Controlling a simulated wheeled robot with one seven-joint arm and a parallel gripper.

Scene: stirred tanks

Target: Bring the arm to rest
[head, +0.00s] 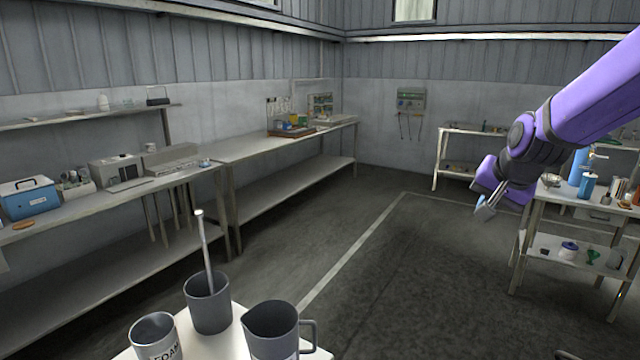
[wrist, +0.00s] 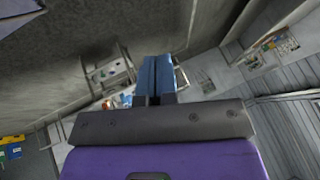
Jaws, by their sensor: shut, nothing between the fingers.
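My purple arm (head: 590,95) reaches in from the upper right of the head view. My gripper (head: 482,208) is at its lower end, in the air over open floor, left of the right-hand table. In the wrist view the two blue fingers (wrist: 155,78) lie side by side, shut with nothing between them. The gripper touches nothing that I can see.
A small white table (head: 225,335) in front holds a dark cup (head: 208,302) with a rod, a grey beaker (head: 155,338) and a dark jug (head: 272,330). A laden table (head: 545,197) stands right. Long benches (head: 270,147) line the left. The middle floor (head: 400,275) is clear.

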